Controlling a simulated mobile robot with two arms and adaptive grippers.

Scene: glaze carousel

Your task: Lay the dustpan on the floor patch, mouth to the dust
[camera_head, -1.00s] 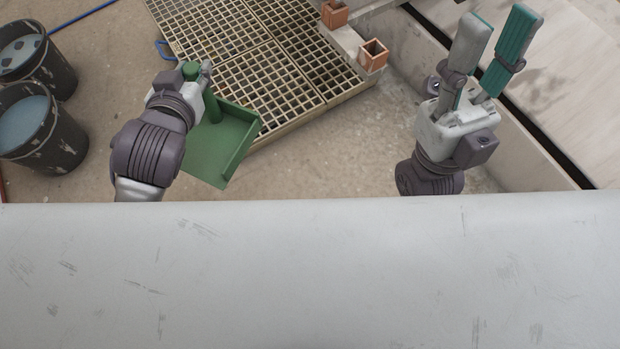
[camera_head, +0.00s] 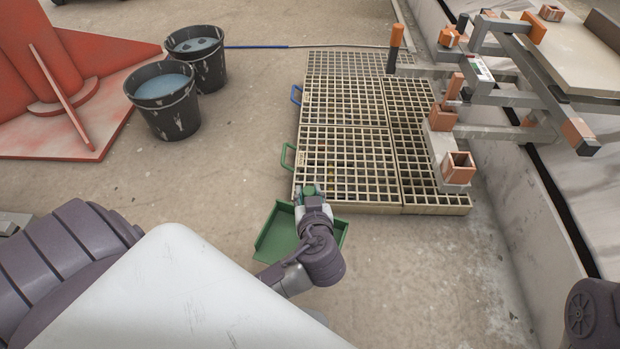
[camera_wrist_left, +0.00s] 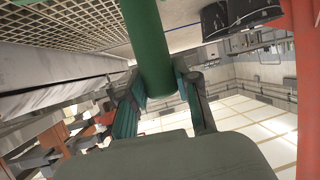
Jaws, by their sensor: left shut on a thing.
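The green dustpan (camera_head: 276,236) shows in the head view in front of the near edge of the grating, partly hidden behind my left gripper and wrist. My left gripper (camera_head: 310,192) is shut on its handle. In the left wrist view the round green handle (camera_wrist_left: 148,45) passes between the fingers of my left gripper (camera_wrist_left: 162,92). I cannot tell whether the pan touches the floor. The concrete floor (camera_head: 225,175) shows no clearly marked patch, and I cannot make out the dust. My right gripper is out of view.
A metal grating (camera_head: 345,150) lies beyond the dustpan. Two dark buckets (camera_head: 172,122) of bluish liquid stand left, near a red stand (camera_head: 40,150). Terracotta pieces (camera_head: 458,165) and a grey frame (camera_head: 500,75) are at right, beside a low wall.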

